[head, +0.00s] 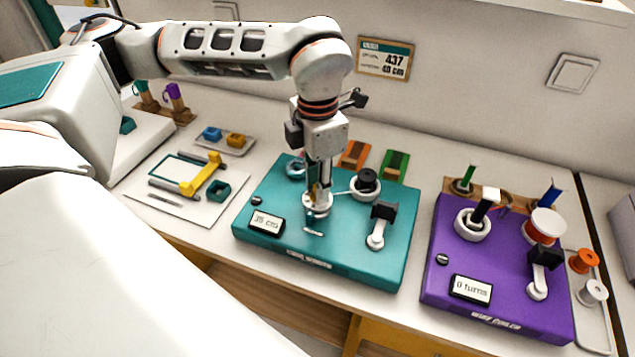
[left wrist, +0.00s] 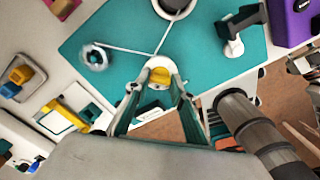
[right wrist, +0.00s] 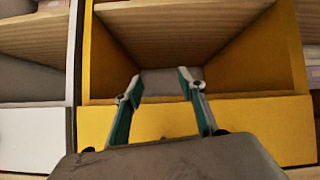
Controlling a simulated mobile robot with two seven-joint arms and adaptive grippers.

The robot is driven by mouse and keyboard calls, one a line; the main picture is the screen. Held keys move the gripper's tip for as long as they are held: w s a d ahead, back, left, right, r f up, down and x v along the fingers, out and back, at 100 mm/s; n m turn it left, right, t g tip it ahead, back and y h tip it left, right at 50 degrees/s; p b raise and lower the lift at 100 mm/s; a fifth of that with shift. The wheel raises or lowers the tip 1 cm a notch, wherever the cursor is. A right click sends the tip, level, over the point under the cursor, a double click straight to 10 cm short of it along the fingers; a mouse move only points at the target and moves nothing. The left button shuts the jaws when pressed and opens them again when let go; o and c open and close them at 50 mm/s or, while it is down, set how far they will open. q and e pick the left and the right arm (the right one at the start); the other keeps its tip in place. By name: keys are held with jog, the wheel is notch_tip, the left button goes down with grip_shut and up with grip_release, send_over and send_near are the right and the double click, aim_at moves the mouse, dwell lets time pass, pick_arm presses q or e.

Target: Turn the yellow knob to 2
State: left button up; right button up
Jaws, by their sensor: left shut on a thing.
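The yellow knob (left wrist: 160,76) sits on a round white base on the teal board (head: 262,200). My left gripper (head: 317,203) points straight down over it and is shut on the knob, one finger on each side in the left wrist view (left wrist: 157,84). In the head view the fingers mostly hide the knob. I cannot read any dial numbers or tell where the knob points. The teal board's display (head: 266,221) reads 35 cm. My right gripper (right wrist: 161,80) is open and empty, seen only in the right wrist view, facing a yellow-framed shelf opening.
The teal board also carries a black-topped spool (head: 366,181) with a white cord and a black-handled crank (head: 384,212). A purple board (head: 450,255) reading 0 turns stands to the right. A sheet with a yellow gauge (head: 200,178) lies at left.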

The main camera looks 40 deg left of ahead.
pick_arm(q)
jog(key=shift+n, duration=0.4)
jog(key=n, duration=0.3)
jog(key=shift+n+p, duration=0.3)
jog(key=shift+n, duration=2.3)
jog(key=o, duration=1.1)
